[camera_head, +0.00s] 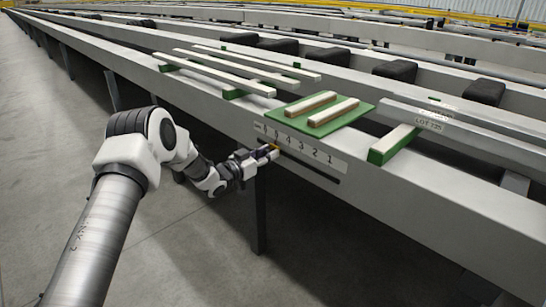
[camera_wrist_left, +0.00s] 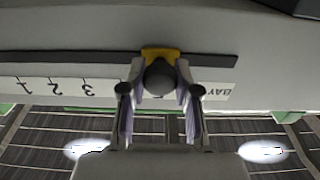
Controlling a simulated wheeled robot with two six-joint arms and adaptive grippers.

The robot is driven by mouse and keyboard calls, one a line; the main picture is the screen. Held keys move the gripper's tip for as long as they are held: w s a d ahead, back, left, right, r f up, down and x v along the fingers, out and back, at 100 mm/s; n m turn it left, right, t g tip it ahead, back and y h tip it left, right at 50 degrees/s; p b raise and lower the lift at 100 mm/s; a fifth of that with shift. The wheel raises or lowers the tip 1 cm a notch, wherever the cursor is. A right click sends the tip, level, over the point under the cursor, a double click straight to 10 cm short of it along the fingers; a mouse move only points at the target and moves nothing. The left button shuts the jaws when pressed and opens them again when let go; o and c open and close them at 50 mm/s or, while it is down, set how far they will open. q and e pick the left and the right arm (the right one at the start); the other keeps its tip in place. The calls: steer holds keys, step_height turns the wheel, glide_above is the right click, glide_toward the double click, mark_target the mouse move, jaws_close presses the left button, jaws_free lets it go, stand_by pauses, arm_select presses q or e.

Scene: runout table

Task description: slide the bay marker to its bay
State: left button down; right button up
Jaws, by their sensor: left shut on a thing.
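The bay marker shows as a small yellow piece (camera_head: 274,147) at the slot under the number strip (camera_head: 318,158) on the side of the runout table. In the left wrist view it has a yellow plate (camera_wrist_left: 160,53) and a dark round knob (camera_wrist_left: 160,78). My left gripper (camera_head: 269,153) is shut on the knob, with one finger on each side. The marker stands around bay 5; the gripper hides the strip there, so its exact place cannot be told. In the left wrist view 1, 2 and 3 show upside down. My right gripper is not in view.
The dark slot (camera_head: 312,170) runs clear towards 1. A green board (camera_head: 346,117) with two pale bars lies on the table above. Other pale bars (camera_head: 225,72) rest on green blocks further back. A table leg (camera_head: 258,215) stands below the gripper.

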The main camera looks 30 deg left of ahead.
arm_select(q)
steer(key=c, duration=0.8)
jaws_free()
steer(key=shift+c, duration=0.2)
steer(key=shift+s, duration=0.1)
steer(key=v, duration=1.1)
steer(key=shift+s, duration=0.4)
steer(key=shift+a, duration=0.15)
